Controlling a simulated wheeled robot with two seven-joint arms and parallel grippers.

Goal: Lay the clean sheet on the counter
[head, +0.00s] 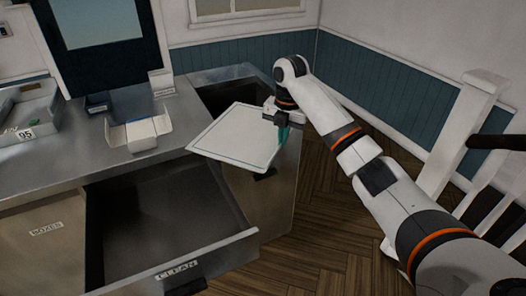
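The clean sheet (234,137) is a flat white panel with a thin dark border line. My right gripper (281,127) is at its right edge, and the sheet stays out flat from it, slightly tilted, in the air. The fingers appear closed on that edge. The sheet hangs over the right end of the counter and the front of a dark opening there. The metal counter (75,160) lies to its left. My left gripper is not in view.
A drawer labelled CLEAN (165,215) stands pulled open and looks empty. A white open box (138,131) sits on the counter, and a grey tray (28,112) is at the far left. A dark opening (225,92) is in the counter's right end. White railings (470,130) stand at right.

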